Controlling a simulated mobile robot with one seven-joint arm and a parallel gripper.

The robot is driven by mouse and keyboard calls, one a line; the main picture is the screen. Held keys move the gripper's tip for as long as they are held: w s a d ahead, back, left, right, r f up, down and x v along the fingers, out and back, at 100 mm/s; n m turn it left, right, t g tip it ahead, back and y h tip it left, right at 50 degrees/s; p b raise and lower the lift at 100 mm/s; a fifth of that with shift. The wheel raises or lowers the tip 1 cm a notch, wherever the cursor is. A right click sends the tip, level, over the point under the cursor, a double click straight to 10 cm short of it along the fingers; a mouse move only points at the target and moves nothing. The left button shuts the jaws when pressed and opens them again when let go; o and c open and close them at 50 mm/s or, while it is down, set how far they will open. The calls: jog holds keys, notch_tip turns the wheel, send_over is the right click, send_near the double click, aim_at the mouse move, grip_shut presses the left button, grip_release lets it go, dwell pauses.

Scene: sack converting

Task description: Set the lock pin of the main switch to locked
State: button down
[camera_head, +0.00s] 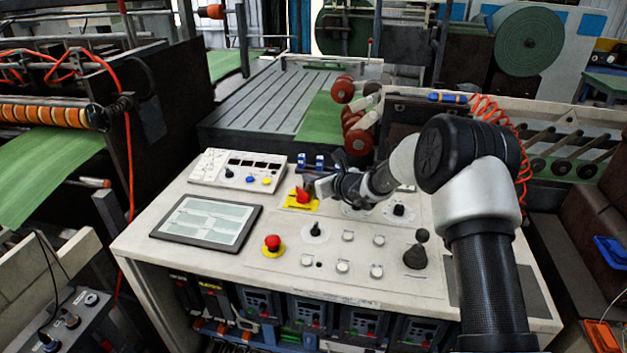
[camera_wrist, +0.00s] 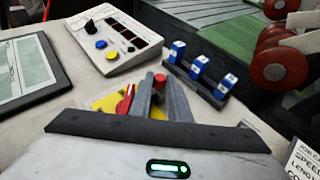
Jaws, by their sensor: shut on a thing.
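The main switch (camera_head: 302,195) is a red rotary handle on a yellow plate, on the sloped grey control desk. In the wrist view its red handle (camera_wrist: 125,103) and yellow plate (camera_wrist: 106,102) show just left of my fingers. My gripper (camera_head: 308,185) reaches in from the right, right at the switch. In the wrist view my gripper (camera_wrist: 158,90) is shut on a small red-tipped piece (camera_wrist: 160,79), which looks like the lock pin. Most of the pin and the right part of the plate are hidden by the fingers, so its setting cannot be read.
A small meter box (camera_head: 238,168) stands behind left, and a tablet (camera_head: 207,220) lies left. A rack of blue-and-white blocks (camera_wrist: 200,70) stands close behind my fingers. A red emergency button (camera_head: 272,245), a selector (camera_head: 315,230) and several push buttons lie in front.

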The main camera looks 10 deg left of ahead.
jog(key=c, duration=1.7)
grip_release()
jog(key=shift+s, duration=0.2)
jog(key=shift+o, duration=0.2)
jog(key=b+v, duration=0.1)
jog(key=v, duration=1.6)
jog(key=shift+s+d+r, duration=0.1)
jog(key=s+r+n+g+p, duration=0.1)
jog(key=s+r+n+g, duration=0.1)
jog(key=s+r+n, duration=0.6)
jog(key=s+r+n+g+p, duration=0.25)
jog(key=s+r+n, duration=0.45)
jog(key=s, duration=0.4)
jog(key=s+d+r+n+h+p, duration=0.2)
jog(key=s+d+n+h, duration=0.7)
jog(key=s+d, duration=0.7)
jog(key=d+n, duration=0.2)
jog(key=n, duration=0.1)
jog(key=shift+s+r, duration=0.3)
jog(key=shift+s, duration=0.05)
